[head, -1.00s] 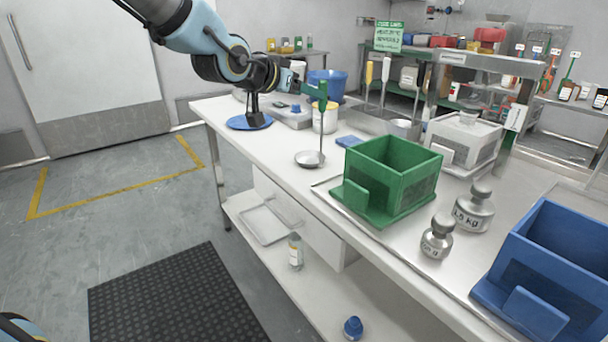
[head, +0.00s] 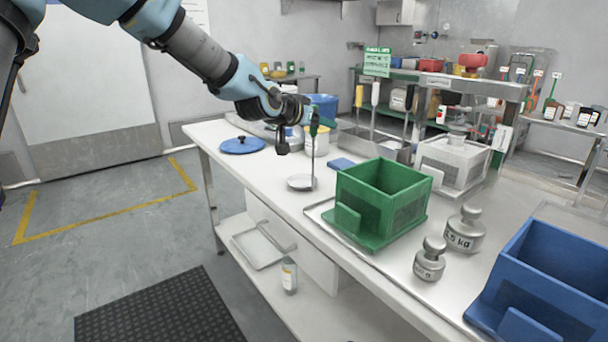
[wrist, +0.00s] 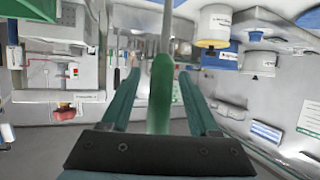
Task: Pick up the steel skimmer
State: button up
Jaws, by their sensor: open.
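The steel skimmer stands upright on the white table, its round steel head (head: 301,183) low and its thin shaft (head: 313,158) rising to a green handle. In the wrist view the green handle (wrist: 160,92) stands between the two teal fingers of my gripper (wrist: 159,78), with a gap showing on each side. My gripper (head: 309,117) is open at handle height in the head view. There the fingers and the handle overlap, so their exact contact is hidden.
A green bin (head: 384,200) and steel weights (head: 430,262) stand to the right, with a blue bin (head: 545,270) beyond. A white tub (head: 318,143) and a blue lid (head: 242,145) are behind the skimmer. A blue flat item (head: 341,164) lies close by.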

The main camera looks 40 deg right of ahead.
jog(key=shift+d+f, duration=0.1)
jog(key=shift+d, duration=0.2)
jog(key=shift+c, duration=0.3)
grip_shut()
